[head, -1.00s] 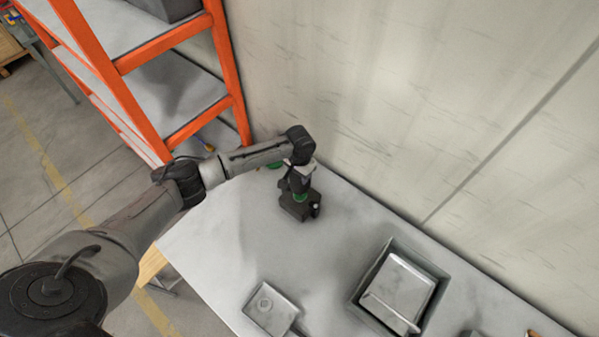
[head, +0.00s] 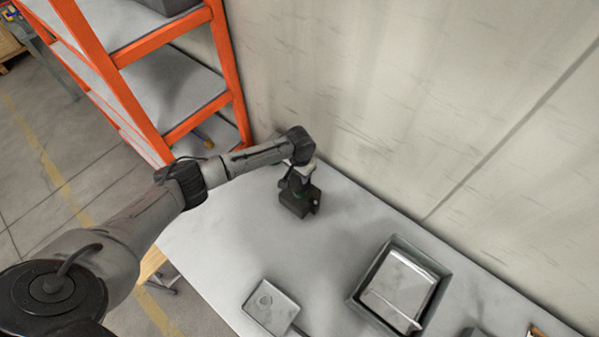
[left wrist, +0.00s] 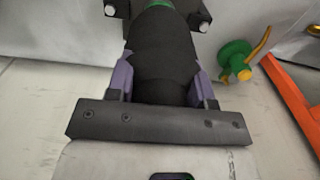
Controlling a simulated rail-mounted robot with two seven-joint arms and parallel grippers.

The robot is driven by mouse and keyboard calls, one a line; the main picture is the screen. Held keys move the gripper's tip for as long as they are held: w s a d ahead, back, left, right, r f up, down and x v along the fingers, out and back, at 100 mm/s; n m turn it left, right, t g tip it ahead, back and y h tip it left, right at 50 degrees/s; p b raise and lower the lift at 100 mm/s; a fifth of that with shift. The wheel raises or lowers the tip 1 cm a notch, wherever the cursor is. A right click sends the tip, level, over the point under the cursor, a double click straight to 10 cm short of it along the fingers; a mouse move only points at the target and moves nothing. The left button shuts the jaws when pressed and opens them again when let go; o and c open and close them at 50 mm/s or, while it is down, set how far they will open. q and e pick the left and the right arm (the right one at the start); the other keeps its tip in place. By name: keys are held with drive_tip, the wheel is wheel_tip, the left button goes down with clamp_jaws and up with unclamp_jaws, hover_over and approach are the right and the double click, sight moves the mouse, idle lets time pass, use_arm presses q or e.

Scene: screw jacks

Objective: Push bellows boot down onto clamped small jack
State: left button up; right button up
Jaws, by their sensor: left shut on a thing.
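The black bellows boot (left wrist: 160,62) is between the purple fingers of my left gripper (left wrist: 160,85) in the left wrist view. The gripper is shut on it. A green part of the small jack (left wrist: 157,4) shows just beyond the boot's far end, between dark clamp parts with bright bolts (left wrist: 202,22). In the head view my left gripper (head: 298,186) is right above the dark clamp (head: 299,204) on the table, with only a trace of green visible there. The wrist hides most of the boot in that view. My right gripper is not in view.
Another green piece with a brass-coloured handle (left wrist: 237,60) lies close beside my left gripper. The white table (head: 235,240) also carries a grey bin (head: 354,296) and a small square tray (head: 271,307). An orange-framed shelf (head: 233,85) and a wall stand close behind.

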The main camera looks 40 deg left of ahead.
use_arm(q)
drive_tip(key=shift+f, duration=0.2)
idle(0.6)
drive_tip(key=shift+f, duration=0.25)
drive_tip(key=shift+f+b, duration=1.15)
drive_tip(key=shift+f, duration=0.65)
drive_tip(key=shift+f, duration=0.25)
drive_tip(key=o, duration=1)
